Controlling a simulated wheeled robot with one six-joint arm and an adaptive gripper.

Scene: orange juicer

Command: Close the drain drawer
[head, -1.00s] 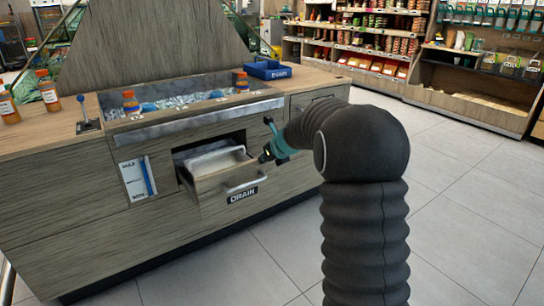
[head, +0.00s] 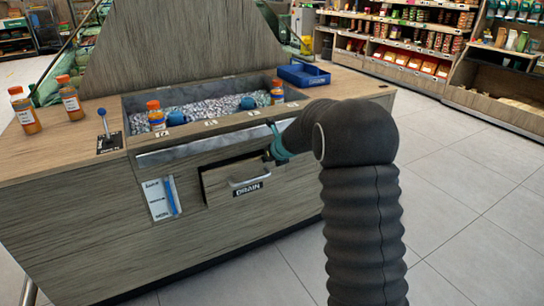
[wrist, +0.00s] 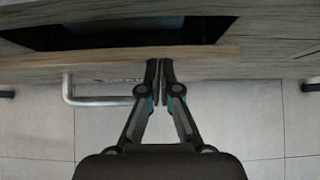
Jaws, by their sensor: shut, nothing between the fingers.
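The drain drawer (head: 222,186) is in the front of the wooden juice counter, with a "DRAIN" label (head: 248,190) and a metal handle (head: 250,181). Its front sits close to the counter face, with a dark gap along its top edge. In the wrist view the drawer front (wrist: 215,54) runs below a dark opening (wrist: 120,33), and the handle (wrist: 95,100) is left of the fingers. My gripper (wrist: 159,64) is shut and empty, its fingertips at the drawer front, right of the handle. In the head view my gripper (head: 268,157) is at the drawer's upper right and partly hidden by my arm.
The counter top holds orange bottles (head: 25,110), a small lever (head: 105,130), an ice trough (head: 210,106) and a blue tray (head: 303,75). The tiled floor (head: 450,220) is clear to the right. Shelves stand behind.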

